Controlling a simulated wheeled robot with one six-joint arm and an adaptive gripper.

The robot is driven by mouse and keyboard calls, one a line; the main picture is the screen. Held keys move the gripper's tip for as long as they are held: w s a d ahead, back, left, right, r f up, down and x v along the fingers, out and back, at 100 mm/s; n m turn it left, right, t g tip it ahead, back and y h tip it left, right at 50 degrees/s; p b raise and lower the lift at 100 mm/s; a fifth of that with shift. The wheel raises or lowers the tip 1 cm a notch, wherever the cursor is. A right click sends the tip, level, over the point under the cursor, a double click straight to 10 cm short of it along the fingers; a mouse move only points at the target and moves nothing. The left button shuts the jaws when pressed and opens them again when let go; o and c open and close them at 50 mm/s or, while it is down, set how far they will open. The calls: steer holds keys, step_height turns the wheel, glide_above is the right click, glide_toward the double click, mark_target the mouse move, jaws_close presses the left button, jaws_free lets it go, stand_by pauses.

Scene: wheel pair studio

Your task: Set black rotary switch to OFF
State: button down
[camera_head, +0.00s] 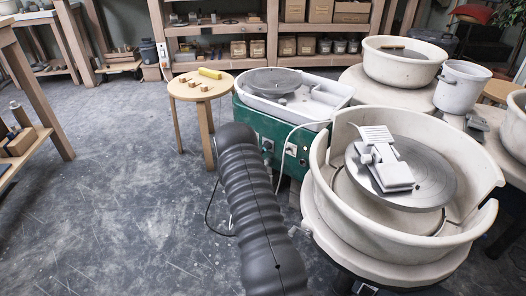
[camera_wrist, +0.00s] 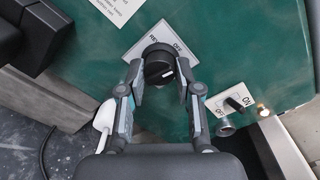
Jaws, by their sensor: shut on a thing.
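The black rotary switch (camera_wrist: 157,62) sits on a white label plate (camera_wrist: 137,51) on the green wheel housing in the wrist view. OFF is printed on the upper right of the plate, and other lettering beside it is hard to read. A pale mark shows on the knob's lower right side; its exact setting is unclear. My gripper (camera_wrist: 159,74) has one finger on each side of the knob and is shut on it. In the head view my dark arm reaches to the green housing (camera_head: 252,124) and hides the knob and gripper.
A toggle switch (camera_wrist: 234,104) with its own ON/OFF plate is right of my gripper. A white plug (camera_wrist: 104,115) with a cable is to the left. In the head view, a stool (camera_head: 200,88) and another wheel (camera_head: 325,215) flank my arm. Open floor lies left.

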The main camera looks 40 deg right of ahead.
steer(key=shift+w+n, duration=0.1)
steer(key=shift+n, duration=0.7)
steer(key=shift+r, duration=0.1)
steer(key=c, duration=0.8)
jaws_free()
steer(key=v, duration=1.2)
